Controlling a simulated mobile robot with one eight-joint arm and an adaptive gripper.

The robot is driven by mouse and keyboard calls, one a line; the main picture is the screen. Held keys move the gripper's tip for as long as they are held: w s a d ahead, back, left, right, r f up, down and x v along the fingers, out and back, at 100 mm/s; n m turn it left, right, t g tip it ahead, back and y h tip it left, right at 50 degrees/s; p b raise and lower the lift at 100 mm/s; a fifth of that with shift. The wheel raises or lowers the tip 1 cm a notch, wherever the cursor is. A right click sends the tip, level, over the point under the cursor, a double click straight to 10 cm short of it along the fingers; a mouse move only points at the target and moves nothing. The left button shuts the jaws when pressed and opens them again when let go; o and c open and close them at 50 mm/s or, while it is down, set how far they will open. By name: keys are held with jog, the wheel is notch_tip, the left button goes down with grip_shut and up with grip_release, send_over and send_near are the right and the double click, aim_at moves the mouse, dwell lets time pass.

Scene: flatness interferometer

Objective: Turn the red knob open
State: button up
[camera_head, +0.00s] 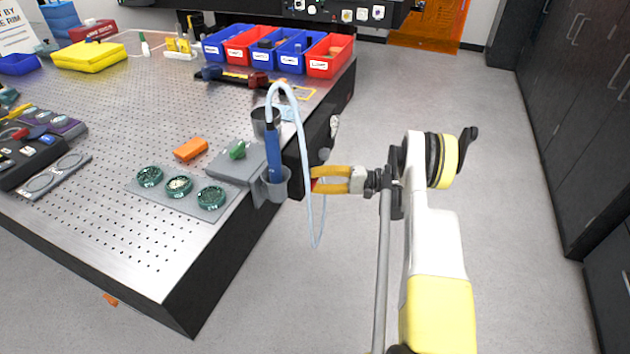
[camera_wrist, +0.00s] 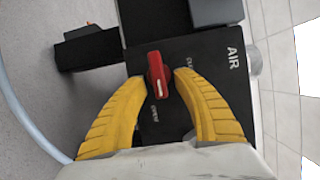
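The red knob (camera_wrist: 158,74) sits on a black panel (camera_wrist: 232,85) marked AIR in the wrist view. Its long side runs roughly up and down there, with a pale mark toward its lower end. Small lettering lies below it and to its right, partly covered by a finger and hard to read. My gripper (camera_wrist: 160,80) has its yellow fingers apart, one on each side of the knob, with the tips very near it. I cannot tell whether they touch it. In the head view my gripper (camera_head: 314,180) points left at the table's side, and the knob is mostly hidden.
The perforated table (camera_head: 100,225) fills the left. A blue tool (camera_head: 273,155) stands in a holder at its edge. Its pale hose (camera_head: 308,150) loops down close to my gripper. Open floor (camera_head: 520,250) lies right, before dark cabinets (camera_head: 590,120).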

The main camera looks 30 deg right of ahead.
jog(key=v, duration=1.2)
